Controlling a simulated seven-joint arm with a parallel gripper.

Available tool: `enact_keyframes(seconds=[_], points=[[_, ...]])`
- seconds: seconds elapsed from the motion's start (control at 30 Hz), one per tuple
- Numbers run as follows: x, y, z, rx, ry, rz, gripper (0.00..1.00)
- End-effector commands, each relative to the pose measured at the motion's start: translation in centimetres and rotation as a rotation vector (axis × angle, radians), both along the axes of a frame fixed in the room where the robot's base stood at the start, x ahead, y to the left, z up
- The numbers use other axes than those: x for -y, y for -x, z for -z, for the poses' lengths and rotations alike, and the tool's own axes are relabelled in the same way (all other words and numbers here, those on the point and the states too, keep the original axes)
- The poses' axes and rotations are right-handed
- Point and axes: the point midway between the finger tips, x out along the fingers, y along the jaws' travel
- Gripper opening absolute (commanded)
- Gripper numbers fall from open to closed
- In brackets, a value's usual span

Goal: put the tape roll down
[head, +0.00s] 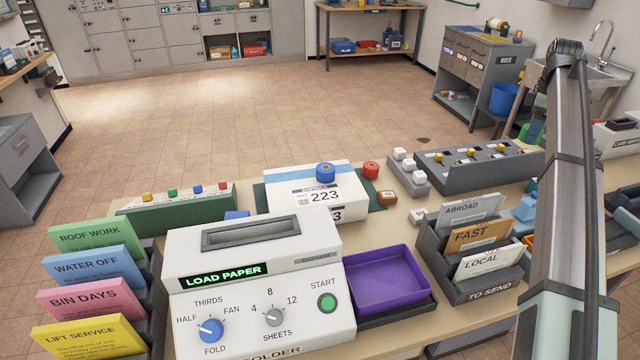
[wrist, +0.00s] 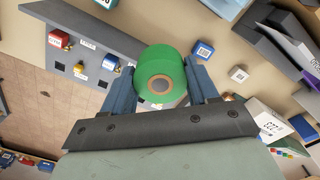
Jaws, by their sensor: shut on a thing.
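The green tape roll (wrist: 160,70), with a brown core, is held between the two blue-grey fingers of my gripper (wrist: 160,72) in the wrist view. One finger is on each side of it, and the gripper is shut on it. The worktop (wrist: 215,78) shows behind the roll; the gap between them is hard to judge.
A grey panel with knobs (head: 480,165), small white blocks (head: 404,160), a purple tray (head: 385,278) and a letter rack (head: 455,285) crowd the bench.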

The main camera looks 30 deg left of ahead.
Motion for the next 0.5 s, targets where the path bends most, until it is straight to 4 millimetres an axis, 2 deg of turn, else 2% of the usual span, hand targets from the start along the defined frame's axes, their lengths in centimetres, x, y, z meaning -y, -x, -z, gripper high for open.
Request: enact_keyframes(seconds=[0.03, 0.07, 0.27, 0.37, 0.5], points=[[0.0, -0.1, -1.1, 0.003, 0.0, 0.0, 0.28], [-0.3, 0.0, -1.4, 0.001, 0.0, -0.004, 0.28], [-4.6, 1.2, -1.0, 0.0, 0.0, -0.09, 0.28], [-7.2, 1.9, -1.0, 0.0, 0.0, -0.143, 0.28], [-11.8, 3.5, -1.0, 0.0, 0.0, -0.239, 0.28]])
